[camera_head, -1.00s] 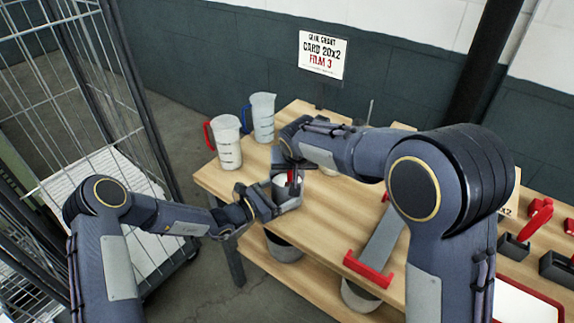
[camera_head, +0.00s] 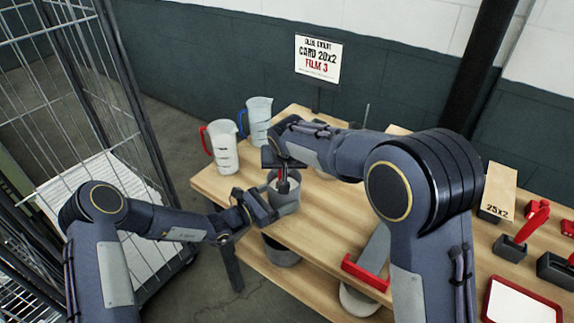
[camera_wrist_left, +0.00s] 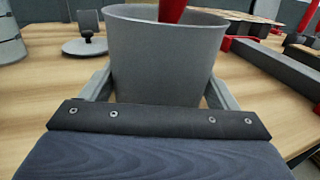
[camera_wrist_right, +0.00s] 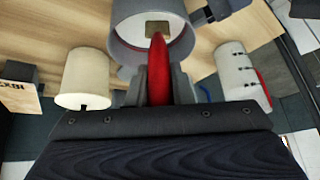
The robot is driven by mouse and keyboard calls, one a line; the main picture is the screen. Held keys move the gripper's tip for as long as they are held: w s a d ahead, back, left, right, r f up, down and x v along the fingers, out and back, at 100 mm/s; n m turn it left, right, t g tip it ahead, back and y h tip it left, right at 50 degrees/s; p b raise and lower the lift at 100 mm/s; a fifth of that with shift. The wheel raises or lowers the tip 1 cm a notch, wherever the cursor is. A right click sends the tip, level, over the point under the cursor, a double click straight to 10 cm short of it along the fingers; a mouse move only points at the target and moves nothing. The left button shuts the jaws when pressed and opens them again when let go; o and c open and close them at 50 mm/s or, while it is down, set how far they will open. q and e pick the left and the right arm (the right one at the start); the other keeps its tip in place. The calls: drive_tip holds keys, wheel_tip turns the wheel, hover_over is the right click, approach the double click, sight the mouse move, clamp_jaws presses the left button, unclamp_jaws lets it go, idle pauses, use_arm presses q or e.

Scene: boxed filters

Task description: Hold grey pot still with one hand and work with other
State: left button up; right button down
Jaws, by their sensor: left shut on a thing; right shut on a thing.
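The grey pot (camera_head: 286,202) stands upright near the left end of the wooden table. My left gripper (camera_head: 268,208) is shut on it, with a finger on either side of its wall in the left wrist view (camera_wrist_left: 165,65). My right gripper (camera_head: 281,166) is above the pot, shut on a red-handled tool (camera_head: 283,187). The red handle points down into the pot's mouth, as the right wrist view also shows (camera_wrist_right: 157,72). The tool's lower end and the pot's contents are mostly hidden.
A red-handled jug (camera_head: 222,150) and a blue-handled jug (camera_head: 259,120) stand behind the pot. A grey disc with a knob (camera_wrist_left: 85,47) lies nearby. A 25x2 box (camera_head: 497,195) and red-handled holders (camera_head: 510,248) are at right. A wire cage (camera_head: 70,80) stands left.

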drive_tip(key=shift+s, duration=0.5)
drive_tip(key=shift+w+d, duration=0.25)
drive_tip(key=shift+w, duration=0.25)
drive_tip(key=shift+w+d, duration=0.25)
drive_tip(key=shift+w, duration=0.2)
drive_tip(key=shift+s+a, duration=0.45)
drive_tip(key=shift+s, duration=0.45)
drive_tip(key=shift+s+d, duration=0.25)
drive_tip(key=shift+s, duration=0.15)
drive_tip(key=shift+w+d+r, duration=0.1)
drive_tip(key=shift+w+r, duration=0.1)
drive_tip(key=shift+r, duration=1.25)
drive_tip(key=shift+w+d+r, duration=0.15)
drive_tip(key=shift+w+r, duration=0.05)
drive_tip(key=shift+r, duration=1.25)
drive_tip(key=shift+w+d+r, duration=0.1)
drive_tip(key=shift+w+r, duration=0.1)
drive_tip(key=shift+r, duration=1.25)
